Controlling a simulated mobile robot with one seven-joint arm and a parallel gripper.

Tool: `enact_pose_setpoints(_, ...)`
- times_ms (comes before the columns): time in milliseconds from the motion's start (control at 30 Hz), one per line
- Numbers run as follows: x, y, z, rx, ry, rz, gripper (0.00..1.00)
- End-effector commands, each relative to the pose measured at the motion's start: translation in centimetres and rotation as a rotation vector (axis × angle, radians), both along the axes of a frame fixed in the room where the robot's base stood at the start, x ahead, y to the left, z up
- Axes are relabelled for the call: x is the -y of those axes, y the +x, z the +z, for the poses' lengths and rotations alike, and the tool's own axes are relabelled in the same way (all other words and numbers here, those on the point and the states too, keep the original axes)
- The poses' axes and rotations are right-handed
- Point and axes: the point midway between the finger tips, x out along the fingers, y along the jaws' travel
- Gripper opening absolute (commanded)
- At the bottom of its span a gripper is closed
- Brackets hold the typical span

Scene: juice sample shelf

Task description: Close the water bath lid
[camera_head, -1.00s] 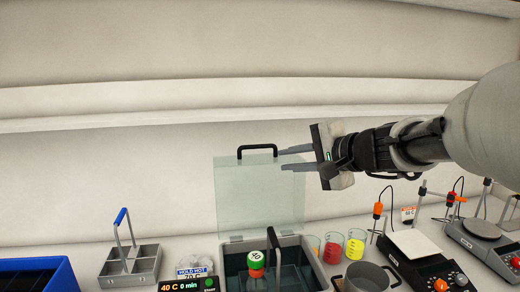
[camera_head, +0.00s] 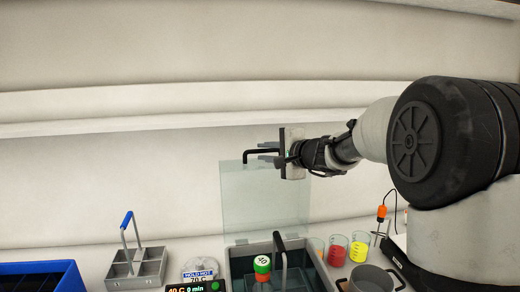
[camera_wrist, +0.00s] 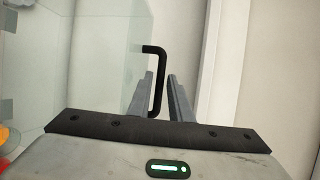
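The water bath (camera_head: 236,256) is a grey tub at the bottom centre of the head view. Its clear lid (camera_head: 262,205) stands upright at the back, so the bath is open. A black handle (camera_head: 247,157) is on the lid's top edge; it also shows in the wrist view (camera_wrist: 162,70). My gripper (camera_head: 262,150) is at the right part of the handle. In the wrist view the fingers of my gripper (camera_wrist: 161,76) are apart, with the handle's bar between them; I see a gap beside the right finger. Contact cannot be made out.
A bottle with a green and white cap (camera_head: 262,264) and a rack's dark handle (camera_head: 280,257) stick up from the bath. Beakers of red (camera_head: 337,250) and yellow liquid (camera_head: 358,251) and a metal pot (camera_head: 371,279) stand right. A grey caddy (camera_head: 137,266) and blue bin (camera_head: 72,282) are left.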

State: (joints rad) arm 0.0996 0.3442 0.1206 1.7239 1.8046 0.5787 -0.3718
Motion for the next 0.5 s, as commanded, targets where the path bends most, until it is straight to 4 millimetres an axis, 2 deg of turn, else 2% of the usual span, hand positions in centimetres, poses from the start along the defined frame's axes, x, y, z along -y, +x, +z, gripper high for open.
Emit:
enact_pose_setpoints(200, -1.5, 2.2, -0.7, -0.001, 0.001, 0.001, 0.18)
enact_pose_setpoints(500, -1.9, 2.7, -0.9, 0.001, -0.001, -0.001, 0.18)
